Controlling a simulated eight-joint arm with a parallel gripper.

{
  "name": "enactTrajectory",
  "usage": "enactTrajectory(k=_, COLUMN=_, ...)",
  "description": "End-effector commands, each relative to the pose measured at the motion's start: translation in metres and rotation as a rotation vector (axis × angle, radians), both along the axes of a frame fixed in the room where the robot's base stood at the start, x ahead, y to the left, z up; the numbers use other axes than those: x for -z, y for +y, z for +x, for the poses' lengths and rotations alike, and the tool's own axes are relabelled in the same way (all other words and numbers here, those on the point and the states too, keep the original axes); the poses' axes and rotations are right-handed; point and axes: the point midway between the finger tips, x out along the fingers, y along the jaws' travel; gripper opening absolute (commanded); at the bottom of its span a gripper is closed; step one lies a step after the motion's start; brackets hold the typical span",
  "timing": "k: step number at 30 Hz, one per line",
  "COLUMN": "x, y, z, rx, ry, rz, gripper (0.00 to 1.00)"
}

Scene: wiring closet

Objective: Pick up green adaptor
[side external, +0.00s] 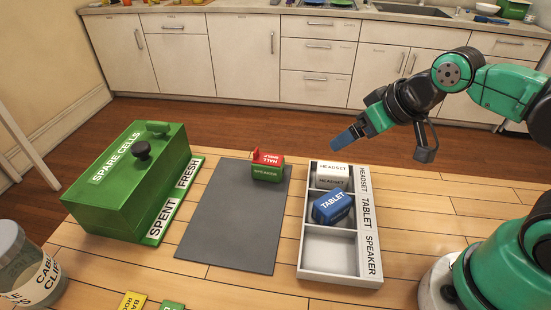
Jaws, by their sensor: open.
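The green adaptor (267,174), lettered SPEAKER, lies near the far right corner of the grey mat (225,235). A red piece (269,158) with white lettering sits against its top and back; I cannot tell whether the two are joined. My gripper (383,149) is open and empty, raised above the table's far right side. It is well to the right of the green adaptor and apart from it. One finger shows a blue tip, the other is dark.
A white tray (311,270) stands right of the mat. A grey HEADSET block (333,181) and a blue TABLET block (331,206) fill two compartments; the SPEAKER one is empty. A green SPARE CELLS box (115,195) and a jar (28,275) stand left.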

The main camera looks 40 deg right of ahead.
Motion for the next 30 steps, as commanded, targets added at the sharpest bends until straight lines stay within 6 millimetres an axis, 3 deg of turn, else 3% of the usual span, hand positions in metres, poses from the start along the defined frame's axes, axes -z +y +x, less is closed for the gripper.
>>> enactTrajectory(k=11, x=-0.006, y=0.0, z=0.0, rx=0.0, ry=0.0, rz=0.0, gripper=1.0)
enactTrajectory(k=19, x=-0.051, y=0.0, z=0.0, rx=0.0, ry=0.0, rz=0.0, gripper=1.0)
enactTrajectory(k=30, x=-0.049, y=0.014, z=0.037, rx=-0.604, ry=0.197, rz=-0.631, gripper=1.0)
